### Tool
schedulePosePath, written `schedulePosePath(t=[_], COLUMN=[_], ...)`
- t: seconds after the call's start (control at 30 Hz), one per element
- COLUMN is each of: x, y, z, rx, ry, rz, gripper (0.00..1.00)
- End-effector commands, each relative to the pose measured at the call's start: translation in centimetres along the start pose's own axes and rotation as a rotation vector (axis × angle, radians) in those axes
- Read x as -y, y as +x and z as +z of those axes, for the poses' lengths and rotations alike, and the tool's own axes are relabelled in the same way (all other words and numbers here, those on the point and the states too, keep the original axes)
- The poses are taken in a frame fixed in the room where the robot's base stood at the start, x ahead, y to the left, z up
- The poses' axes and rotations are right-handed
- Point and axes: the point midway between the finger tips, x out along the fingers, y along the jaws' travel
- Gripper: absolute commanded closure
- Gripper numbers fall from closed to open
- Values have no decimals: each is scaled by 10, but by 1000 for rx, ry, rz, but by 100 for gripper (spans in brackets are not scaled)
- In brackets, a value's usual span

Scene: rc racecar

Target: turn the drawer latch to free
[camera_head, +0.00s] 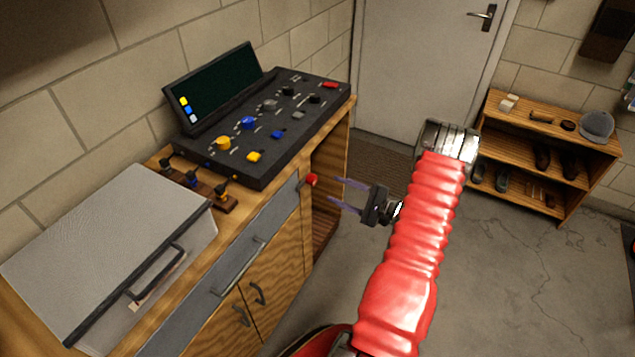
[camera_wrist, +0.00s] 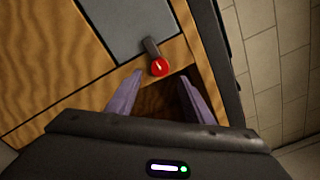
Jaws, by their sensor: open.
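The drawer latch (camera_head: 312,179) has a round red knob at the right end of the grey drawer front (camera_head: 232,262). In the wrist view the red knob (camera_wrist: 159,67) has a pale mark, and a short dark lever (camera_wrist: 150,47) reaches from it over the edge of the grey drawer front (camera_wrist: 112,25). My gripper (camera_head: 335,189) is open and empty, to the right of the knob with its purple fingers pointing at it. In the wrist view the knob appears between and just beyond the fingertips (camera_wrist: 160,75). In the head view a small gap separates them.
The wooden cabinet (camera_head: 275,300) carries a black control panel (camera_head: 300,105) with coloured knobs and a grey lidded case (camera_head: 110,240). An open bay lies below the panel's right end. A low shelf (camera_head: 545,130) stands at right; the floor between is clear.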

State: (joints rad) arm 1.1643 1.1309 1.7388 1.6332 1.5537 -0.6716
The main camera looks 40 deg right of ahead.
Motion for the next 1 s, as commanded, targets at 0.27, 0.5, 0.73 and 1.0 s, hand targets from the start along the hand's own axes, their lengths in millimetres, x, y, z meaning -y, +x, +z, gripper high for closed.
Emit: schedulePosePath(t=[0.27,0.5,0.73,1.0], x=[-1,0,0,0], y=[45,76,84,84], z=[1,0,0,0], rx=[2,2,0,0], ry=[0,0,0,0], rz=[3,2,1,1], gripper=[53,53,53,58])
